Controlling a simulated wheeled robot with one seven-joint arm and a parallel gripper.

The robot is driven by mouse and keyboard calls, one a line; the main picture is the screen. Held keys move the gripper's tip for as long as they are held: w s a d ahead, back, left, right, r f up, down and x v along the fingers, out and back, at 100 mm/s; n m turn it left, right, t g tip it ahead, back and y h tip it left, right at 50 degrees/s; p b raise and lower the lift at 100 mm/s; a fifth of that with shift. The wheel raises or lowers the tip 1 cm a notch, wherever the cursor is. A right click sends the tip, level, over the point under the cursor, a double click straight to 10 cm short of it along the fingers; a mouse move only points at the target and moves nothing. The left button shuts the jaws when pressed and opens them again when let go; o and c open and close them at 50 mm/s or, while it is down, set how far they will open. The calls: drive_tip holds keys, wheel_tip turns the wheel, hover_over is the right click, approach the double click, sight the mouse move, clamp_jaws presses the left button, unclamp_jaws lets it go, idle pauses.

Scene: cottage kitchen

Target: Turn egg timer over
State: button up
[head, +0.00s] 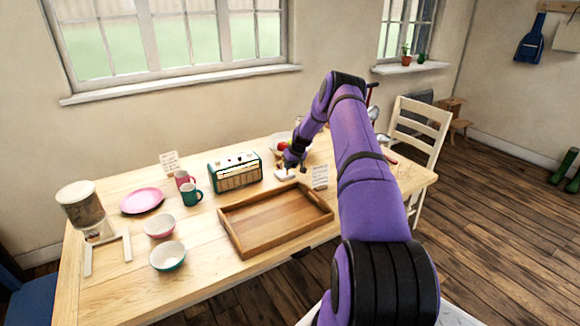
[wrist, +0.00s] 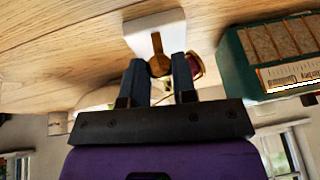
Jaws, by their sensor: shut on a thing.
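My gripper (head: 294,163) is at the back right of the table, between the radio and a small white card. In the wrist view, my gripper (wrist: 158,66) has its two dark fingers around the egg timer (wrist: 157,40), closed on its narrow part. The timer shows a white end plate and a brownish middle; the fingers hide part of it. In the head view the timer's white end (head: 284,175) shows just below the fingertips, at or close to the tabletop; I cannot tell whether it touches.
A green radio (head: 235,173) stands left of my gripper. A wooden tray (head: 240,248) lies in front, with a white card (head: 320,178) behind it. A bowl with red fruit (head: 283,146) is behind. Bowls, mugs, a pink plate (head: 142,200) and a dispenser (head: 80,207) fill the left.

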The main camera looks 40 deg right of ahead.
drive_tip(key=shift+d+y, duration=0.15)
drive_tip(key=shift+y, duration=0.55)
drive_tip(key=shift+t, duration=0.3)
drive_tip(key=o, duration=0.9)
drive_tip(key=v, duration=1)
drive_tip(key=shift+s+d+r, duration=0.1)
drive_tip(key=shift+s+r, duration=0.05)
drive_tip(key=shift+r, duration=0.2)
